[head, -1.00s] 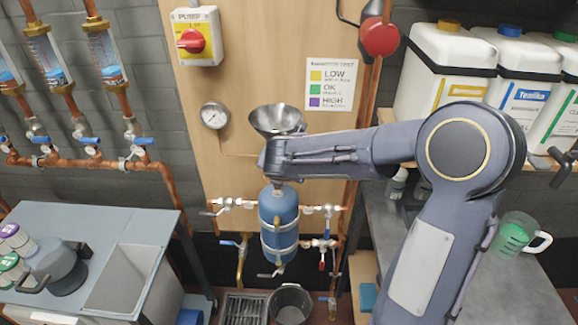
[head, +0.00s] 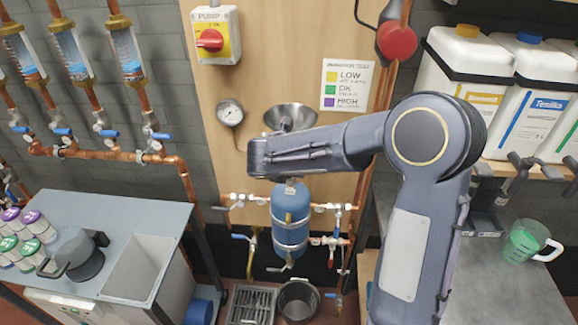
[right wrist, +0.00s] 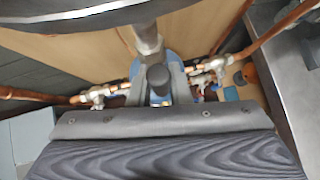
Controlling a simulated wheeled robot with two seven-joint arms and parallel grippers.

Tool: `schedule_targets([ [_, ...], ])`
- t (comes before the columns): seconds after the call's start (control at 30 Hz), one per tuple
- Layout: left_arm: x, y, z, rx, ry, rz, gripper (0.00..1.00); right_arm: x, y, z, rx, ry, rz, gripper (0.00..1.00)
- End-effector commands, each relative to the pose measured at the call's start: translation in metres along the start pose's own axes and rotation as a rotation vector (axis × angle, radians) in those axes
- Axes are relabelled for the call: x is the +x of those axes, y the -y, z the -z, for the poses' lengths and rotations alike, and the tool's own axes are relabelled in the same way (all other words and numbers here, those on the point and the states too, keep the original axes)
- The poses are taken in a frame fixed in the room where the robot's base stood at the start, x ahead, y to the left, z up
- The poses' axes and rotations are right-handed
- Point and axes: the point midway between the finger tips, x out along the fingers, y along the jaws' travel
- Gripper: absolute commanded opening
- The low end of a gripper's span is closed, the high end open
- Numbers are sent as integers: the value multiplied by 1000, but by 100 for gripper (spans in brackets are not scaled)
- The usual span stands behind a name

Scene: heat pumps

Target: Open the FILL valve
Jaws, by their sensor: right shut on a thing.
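A steel funnel (head: 291,117) stands above a blue tank (head: 291,214) on the wooden panel. The funnel's neck (right wrist: 148,40) runs down to the tank in the right wrist view. My right forearm covers this spot in the head view, and no FILL label is readable. My right gripper (right wrist: 157,88) is just below the funnel, shut on what looks like the FILL valve's handle at the neck. The gripper itself hides most of the handle, so its angle is unclear. My left gripper is not in view.
Side pipes with small valves (head: 331,240) flank the tank. A gauge (head: 230,113) and a red switch (head: 209,41) are on the panel. A bucket (head: 297,300) and a floor grate (head: 251,305) lie below. A bench (head: 190,213) stands left; jugs (head: 468,62) are right.

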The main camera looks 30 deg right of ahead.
Motion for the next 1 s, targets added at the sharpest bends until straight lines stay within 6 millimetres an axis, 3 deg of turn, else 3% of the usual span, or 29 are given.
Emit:
schedule_targets([
  [0.07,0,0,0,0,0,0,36,0,-1,2,-7,-2,-2,0],
  [0.1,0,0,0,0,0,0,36,0,-1,2,-7,-2,-2,22],
  [0.23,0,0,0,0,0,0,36,0,-1,2,-5,-2,-2,39],
  [0.57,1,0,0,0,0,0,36,-4,-1,0,-2,0,-3,39],
  [1.0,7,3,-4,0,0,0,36,-69,-1,1,-3,0,-4,39],
])
